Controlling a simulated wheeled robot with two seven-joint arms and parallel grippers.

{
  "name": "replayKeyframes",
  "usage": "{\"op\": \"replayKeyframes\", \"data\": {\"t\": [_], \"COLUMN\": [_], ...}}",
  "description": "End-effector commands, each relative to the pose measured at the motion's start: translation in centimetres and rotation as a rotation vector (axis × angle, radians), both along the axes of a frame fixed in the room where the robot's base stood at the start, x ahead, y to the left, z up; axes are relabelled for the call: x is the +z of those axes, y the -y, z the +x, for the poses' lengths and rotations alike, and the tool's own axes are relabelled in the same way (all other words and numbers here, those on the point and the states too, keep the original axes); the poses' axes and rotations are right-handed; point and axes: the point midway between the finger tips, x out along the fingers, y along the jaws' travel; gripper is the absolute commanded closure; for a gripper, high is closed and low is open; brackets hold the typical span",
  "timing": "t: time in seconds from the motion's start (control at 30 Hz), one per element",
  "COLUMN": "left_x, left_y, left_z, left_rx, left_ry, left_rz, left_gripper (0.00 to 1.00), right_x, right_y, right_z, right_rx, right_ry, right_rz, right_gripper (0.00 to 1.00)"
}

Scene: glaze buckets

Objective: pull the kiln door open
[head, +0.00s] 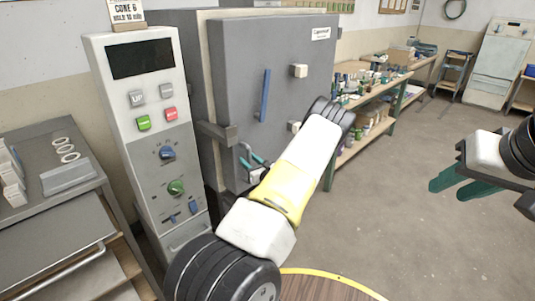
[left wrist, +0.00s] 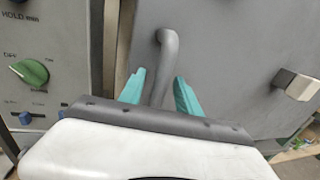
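The kiln door (head: 240,60) is a large grey panel, and it looks shut against the kiln body (head: 180,60). A grey curved handle (left wrist: 168,50) stands out from the door in the left wrist view; its upper end also shows in the head view (head: 245,148). My left gripper (head: 255,160) is at the lower left of the door. Its teal fingers (left wrist: 160,92) are apart, one on each side of the handle, with small gaps visible. My right gripper (head: 447,190) is open and empty, far right of the door.
A blue vertical bar (head: 265,95) and pale knobs (head: 299,71) stick out from the door. A control panel (head: 155,140) stands close left of the kiln. A workbench (head: 372,95) is behind on the right. The floor (head: 375,190) in front is clear.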

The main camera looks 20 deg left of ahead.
Motion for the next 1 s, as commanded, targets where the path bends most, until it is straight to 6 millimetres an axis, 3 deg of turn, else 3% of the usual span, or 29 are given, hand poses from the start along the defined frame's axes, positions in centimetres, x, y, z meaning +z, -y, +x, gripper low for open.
{"op": "replayKeyframes", "data": {"t": [0.03,0.2,0.23,1.0], "left_x": [0.0,0.0,0.0,0.01], "left_y": [0.01,0.02,0.02,0.05], "left_z": [-0.01,-0.02,-0.02,-0.01], "left_rx": [0.0,0.0,0.0,0.0], "left_ry": [0.0,0.001,0.001,0.001], "left_rz": [0.0,-0.001,-0.001,-0.001], "left_gripper": [0.64,0.98,1.0,1.0], "right_x": [0.0,0.0,0.0,0.0], "right_y": [0.0,0.0,0.0,0.0], "right_z": [0.0,0.0,0.0,0.0], "right_rx": [0.0,0.0,0.0,0.0], "right_ry": [0.0,0.0,0.0,0.0], "right_rz": [0.0,0.0,0.0,0.0], "right_gripper": [0.64,0.64,0.64,0.64]}}
